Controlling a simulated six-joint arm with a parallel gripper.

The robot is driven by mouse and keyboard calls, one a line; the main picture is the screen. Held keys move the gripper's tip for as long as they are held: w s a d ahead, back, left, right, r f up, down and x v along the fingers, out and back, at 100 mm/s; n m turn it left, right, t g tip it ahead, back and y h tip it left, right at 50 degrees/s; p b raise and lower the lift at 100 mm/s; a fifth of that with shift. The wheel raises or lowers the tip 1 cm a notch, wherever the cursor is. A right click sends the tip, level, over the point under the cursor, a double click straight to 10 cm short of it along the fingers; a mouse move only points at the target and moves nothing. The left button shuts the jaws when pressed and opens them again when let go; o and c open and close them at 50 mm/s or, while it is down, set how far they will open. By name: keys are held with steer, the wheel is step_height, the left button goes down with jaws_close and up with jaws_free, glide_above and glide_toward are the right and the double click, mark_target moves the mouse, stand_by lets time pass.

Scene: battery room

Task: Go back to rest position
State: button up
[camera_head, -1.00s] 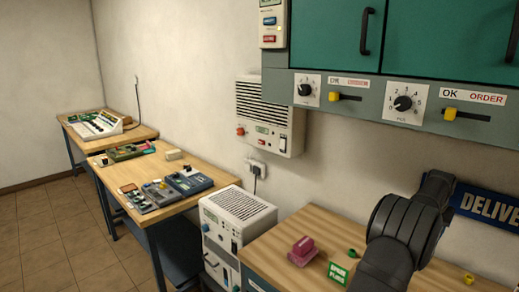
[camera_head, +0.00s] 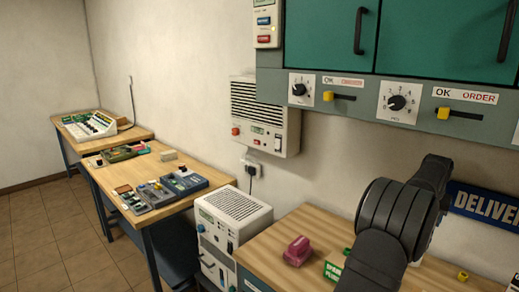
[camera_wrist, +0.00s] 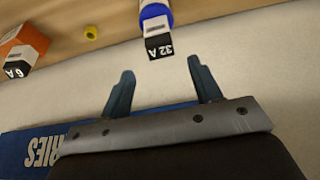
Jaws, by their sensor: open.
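My gripper (camera_wrist: 160,85) shows in the wrist view with its two fingers spread apart and nothing between them. It is over the pale wall area, with a blue sign (camera_wrist: 35,145) partly behind it. A blue and white object with a black "32 A" end (camera_wrist: 158,45) is just beyond the fingertips, apart from them as far as I can tell. In the head view my dark arm stands over the right-hand wooden bench, and the gripper itself is hidden or out of frame there.
On the right-hand bench (camera_head: 290,225) are a pink object (camera_head: 298,250), a green labelled block (camera_head: 333,272) and a small yellow piece (camera_head: 462,276). An orange "6 A" object (camera_wrist: 22,47) shows in the wrist view. Green cabinets (camera_head: 425,40) with knobs hang above.

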steer(key=x, duration=0.9)
steer(key=shift+w+d+f, duration=0.15)
steer(key=shift+f, duration=0.2)
step_height(320, 180, up, 4)
steer(key=s+d+r, duration=0.3)
steer(key=s+r, duration=0.4)
steer(key=s, duration=0.4)
steer(key=shift+m, duration=0.4)
steer(key=w+a+f, duration=0.4)
steer(key=w+f, duration=0.1)
steer(key=w+a+f, duration=0.5)
steer(key=w, duration=0.1)
steer(key=w+a+f, duration=0.5)
steer(key=shift+w+a, duration=0.2)
step_height(320, 180, down, 2)
steer(key=shift+f, duration=0.85)
steer(key=shift+o, duration=0.2)
